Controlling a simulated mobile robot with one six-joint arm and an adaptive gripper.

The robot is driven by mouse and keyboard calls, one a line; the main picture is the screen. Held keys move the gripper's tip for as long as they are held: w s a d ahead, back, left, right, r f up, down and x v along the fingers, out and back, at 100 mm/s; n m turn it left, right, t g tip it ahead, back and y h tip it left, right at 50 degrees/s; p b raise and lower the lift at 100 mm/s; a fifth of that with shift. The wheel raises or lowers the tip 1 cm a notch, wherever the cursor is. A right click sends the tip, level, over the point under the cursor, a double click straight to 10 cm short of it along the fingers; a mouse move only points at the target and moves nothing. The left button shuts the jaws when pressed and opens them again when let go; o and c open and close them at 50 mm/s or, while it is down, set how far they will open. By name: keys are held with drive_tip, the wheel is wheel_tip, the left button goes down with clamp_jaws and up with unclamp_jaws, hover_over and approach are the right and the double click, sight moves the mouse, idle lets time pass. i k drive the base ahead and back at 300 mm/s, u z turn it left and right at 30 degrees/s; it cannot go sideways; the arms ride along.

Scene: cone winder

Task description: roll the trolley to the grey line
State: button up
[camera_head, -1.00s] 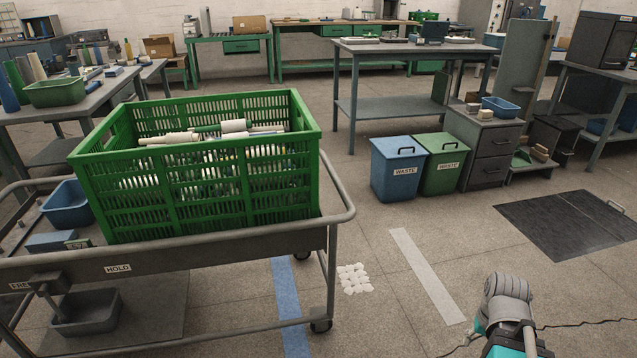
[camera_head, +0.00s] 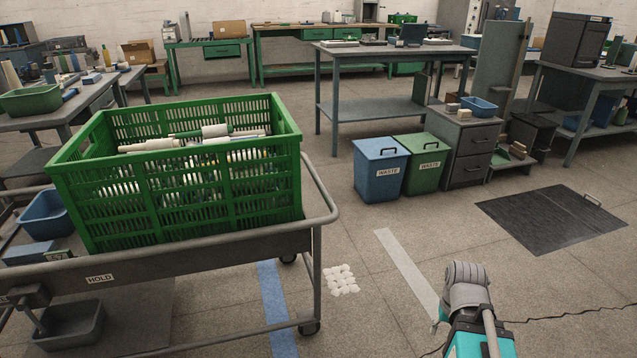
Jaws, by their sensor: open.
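The trolley (camera_head: 150,262) is a grey metal cart with a tubular rail, a HOLD label and small dark wheels. It stands at the left, its right end over a blue floor line (camera_head: 272,300). A green slatted crate (camera_head: 195,195) with white cones and spools sits on the trolley. My arm's grey and teal part shows at the bottom right, apart from the trolley. My gripper's fingers are not visible.
White patches (camera_head: 342,280) lie on the floor between trolley and grey line. Blue (camera_head: 380,172) and green (camera_head: 424,165) waste bins stand beyond, beside a drawer cabinet (camera_head: 470,150). A dark floor mat (camera_head: 550,218) lies right.

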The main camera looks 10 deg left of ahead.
sight(137, 287)
drive_tip(key=u, duration=0.05)
drive_tip(key=i, duration=1)
drive_tip(key=z, duration=0.05)
